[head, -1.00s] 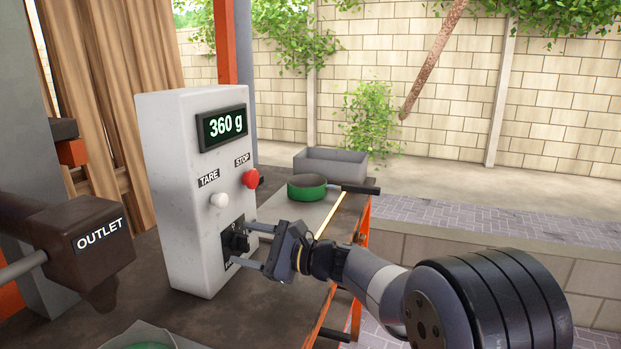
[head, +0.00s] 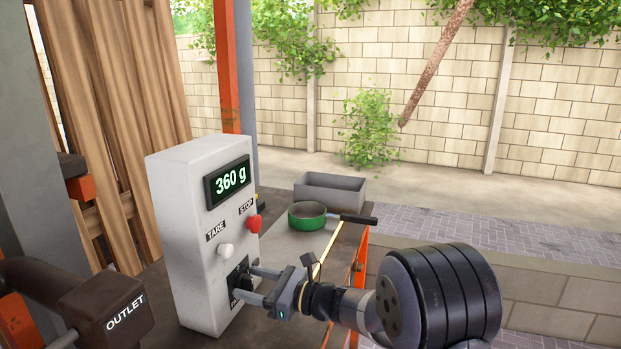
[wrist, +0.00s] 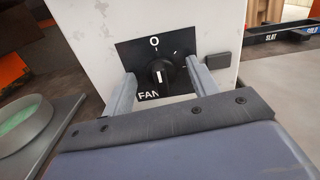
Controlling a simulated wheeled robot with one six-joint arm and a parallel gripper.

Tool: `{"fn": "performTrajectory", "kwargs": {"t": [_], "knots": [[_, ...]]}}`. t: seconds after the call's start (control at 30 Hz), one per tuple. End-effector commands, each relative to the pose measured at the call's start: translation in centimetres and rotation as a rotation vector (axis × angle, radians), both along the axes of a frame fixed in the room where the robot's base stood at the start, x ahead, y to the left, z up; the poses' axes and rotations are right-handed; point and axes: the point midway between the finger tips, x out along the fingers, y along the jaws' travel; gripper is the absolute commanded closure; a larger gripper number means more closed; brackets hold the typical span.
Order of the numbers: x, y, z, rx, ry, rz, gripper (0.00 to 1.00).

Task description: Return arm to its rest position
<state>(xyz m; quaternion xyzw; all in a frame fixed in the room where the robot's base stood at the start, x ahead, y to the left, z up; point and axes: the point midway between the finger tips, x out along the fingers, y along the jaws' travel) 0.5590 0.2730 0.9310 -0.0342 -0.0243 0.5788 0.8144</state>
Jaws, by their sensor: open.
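My gripper (head: 252,284) is at the lower front of the white control box (head: 188,225), its two fingers reaching toward the black rotary knob (head: 238,280). In the wrist view my gripper (wrist: 160,74) is open, with one finger on each side of the knob (wrist: 158,73). I cannot tell whether the fingers touch it. The knob sits on a black plate with an "O" above and "FAN" below, partly covered by my fingers. Its white mark points roughly upward. My arm reaches in from the lower right of the head view.
The box carries a display reading 360 g (head: 230,180), a red STOP button (head: 254,224) and a white TARE button (head: 226,250). A brown OUTLET block (head: 118,308) juts out at left. A green pan (head: 308,215) and grey bin (head: 330,189) stand on the bench behind.

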Motion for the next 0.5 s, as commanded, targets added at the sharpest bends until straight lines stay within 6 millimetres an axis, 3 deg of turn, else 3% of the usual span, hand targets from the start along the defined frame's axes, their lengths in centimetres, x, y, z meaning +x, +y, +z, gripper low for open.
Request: {"fn": "performTrajectory", "kwargs": {"t": [0.13,0.3,0.5], "knots": [[0.1,0.0,0.4,0.027,0.08,-0.001,0.44],[-0.6,-2.1,0.0,0.028,0.08,-0.003,0.44],[-1.0,-3.0,-0.1,0.028,0.079,-0.001,0.44]]}}
